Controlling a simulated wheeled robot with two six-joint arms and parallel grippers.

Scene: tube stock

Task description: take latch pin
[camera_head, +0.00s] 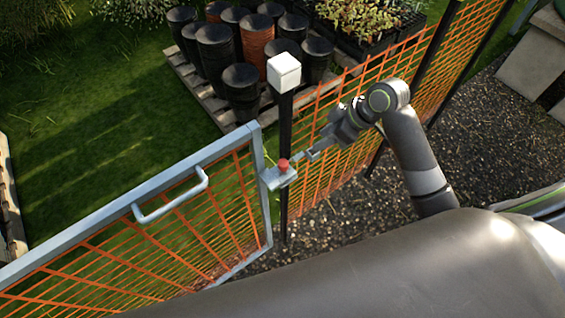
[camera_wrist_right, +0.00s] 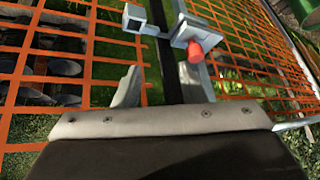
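The latch pin (camera_head: 284,165) has a red head and sits on the grey latch block (camera_head: 278,178) at the gate's free edge, beside the post. In the right wrist view the red pin (camera_wrist_right: 193,66) shows ahead, right of centre, against the latch block (camera_wrist_right: 196,36). My right gripper (camera_head: 308,155) is just right of the pin in the head view, apart from it as far as I can tell. Its fingers look spread and empty; the left finger (camera_wrist_right: 128,88) shows clearly, the other is partly hard to make out. My left gripper is out of view.
The gate (camera_head: 130,215) has a grey frame, orange mesh and a handle (camera_head: 172,196). A black post (camera_head: 285,130) with a white cap (camera_head: 284,72) stands behind the latch. Orange mesh fencing (camera_head: 340,120) runs right. Black pots (camera_head: 241,90) stand on a pallet beyond.

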